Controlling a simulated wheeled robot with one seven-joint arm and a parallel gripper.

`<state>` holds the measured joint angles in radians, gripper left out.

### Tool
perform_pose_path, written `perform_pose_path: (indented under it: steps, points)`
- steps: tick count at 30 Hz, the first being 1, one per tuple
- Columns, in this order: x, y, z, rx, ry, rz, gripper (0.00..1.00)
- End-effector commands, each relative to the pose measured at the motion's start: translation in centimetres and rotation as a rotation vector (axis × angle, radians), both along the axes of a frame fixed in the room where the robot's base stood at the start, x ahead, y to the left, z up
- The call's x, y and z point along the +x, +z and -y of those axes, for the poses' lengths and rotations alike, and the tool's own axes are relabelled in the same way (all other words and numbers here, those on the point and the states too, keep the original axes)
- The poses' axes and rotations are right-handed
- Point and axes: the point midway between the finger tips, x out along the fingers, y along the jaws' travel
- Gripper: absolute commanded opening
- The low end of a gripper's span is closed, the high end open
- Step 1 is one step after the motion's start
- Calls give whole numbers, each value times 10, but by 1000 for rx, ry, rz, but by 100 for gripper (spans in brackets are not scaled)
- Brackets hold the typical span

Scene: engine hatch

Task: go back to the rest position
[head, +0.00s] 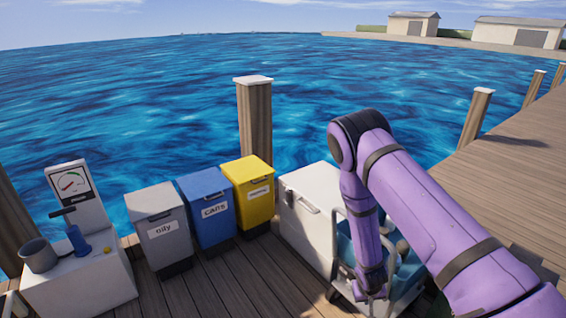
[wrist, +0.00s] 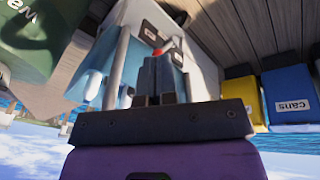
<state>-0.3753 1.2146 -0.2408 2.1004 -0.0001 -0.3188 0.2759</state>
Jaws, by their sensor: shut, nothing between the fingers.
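My purple arm reaches over the dock in the head view and bends down at the elbow. Its lower end hangs in front of a cart with a metal frame (head: 338,270) and blue contents, beside a white chest (head: 305,213). My gripper (wrist: 157,62) shows in the wrist view with its dark fingers together and nothing between them. A small red spot is visible just beyond the fingertips; I cannot tell what it belongs to. The fingertips are hard to make out in the head view.
A grey bin (head: 160,225), a blue bin (head: 210,205) and a yellow bin (head: 250,190) stand in a row. A white block (head: 85,285) with a gauge, pump and grey pot is at left. Wooden posts (head: 254,120) edge the water. A green container (wrist: 35,45) is close in the wrist view.

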Motion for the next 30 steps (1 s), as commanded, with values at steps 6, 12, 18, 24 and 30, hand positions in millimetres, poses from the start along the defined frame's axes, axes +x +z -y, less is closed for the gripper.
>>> perform_pose_path:
  steps: [6, 12, 18, 24, 30]
  points:
    - [15, 36, -6, 19, -17, 10, 0]
    - [31, 89, -12, 47, -37, 24, 0]
    - [44, 163, -16, 85, -58, 40, 0]
    - [46, 237, -15, 119, -70, 55, 0]
    - [37, 309, -12, 150, -75, 74, 0]
